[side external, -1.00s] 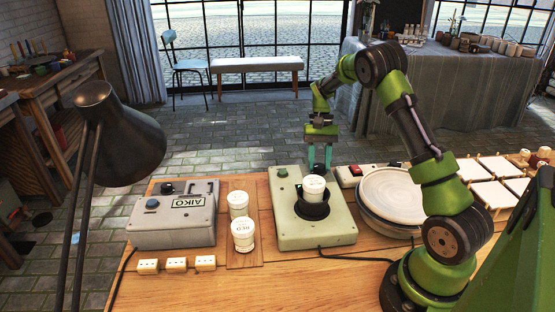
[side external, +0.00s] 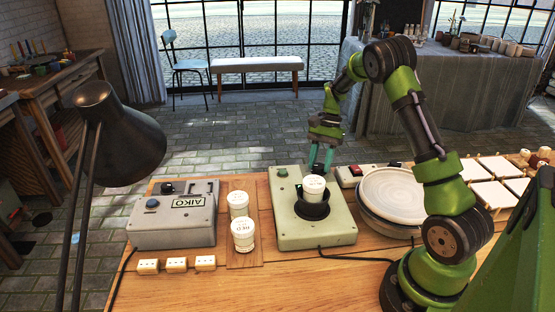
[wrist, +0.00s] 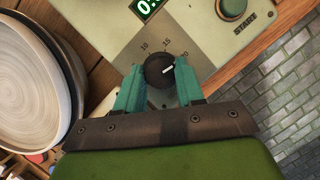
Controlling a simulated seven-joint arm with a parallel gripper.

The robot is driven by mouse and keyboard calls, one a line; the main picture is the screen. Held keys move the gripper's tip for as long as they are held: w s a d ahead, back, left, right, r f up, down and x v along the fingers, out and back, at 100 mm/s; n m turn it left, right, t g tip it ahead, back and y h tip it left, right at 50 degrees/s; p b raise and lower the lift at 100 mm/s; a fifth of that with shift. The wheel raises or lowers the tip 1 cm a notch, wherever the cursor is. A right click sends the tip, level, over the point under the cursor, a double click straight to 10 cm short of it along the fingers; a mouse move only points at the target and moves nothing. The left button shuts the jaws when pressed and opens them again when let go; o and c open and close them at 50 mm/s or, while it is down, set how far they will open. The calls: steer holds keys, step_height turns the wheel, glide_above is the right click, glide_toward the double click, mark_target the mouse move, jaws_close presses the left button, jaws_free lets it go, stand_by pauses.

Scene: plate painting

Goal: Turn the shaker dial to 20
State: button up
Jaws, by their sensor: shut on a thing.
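The shaker is a pale green box (side external: 325,232) on the table in the side external view. A white jar (side external: 314,188) sits in its black holder (side external: 312,207). In the wrist view the black dial (wrist: 160,70) has a white pointer line and a scale with the marks 10, 15 and 20. The pointer is aimed up and right, about toward the 20. My gripper (wrist: 160,84) is shut on the dial, one teal finger on each side. In the side external view my gripper (side external: 320,160) is at the shaker's far end, and the dial is hidden there.
A green START button (wrist: 231,8) and a lit display (wrist: 148,6) are on the shaker's face. Stacked plates (side external: 392,192) stand right of the shaker. Two white jars (side external: 242,235) stand left on a board. A grey AIKO box (side external: 172,222) is further left.

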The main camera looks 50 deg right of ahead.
steer(key=o, duration=1)
steer(key=shift+o, duration=0.2)
steer(key=v, duration=1.7)
steer(key=shift+a, duration=0.1)
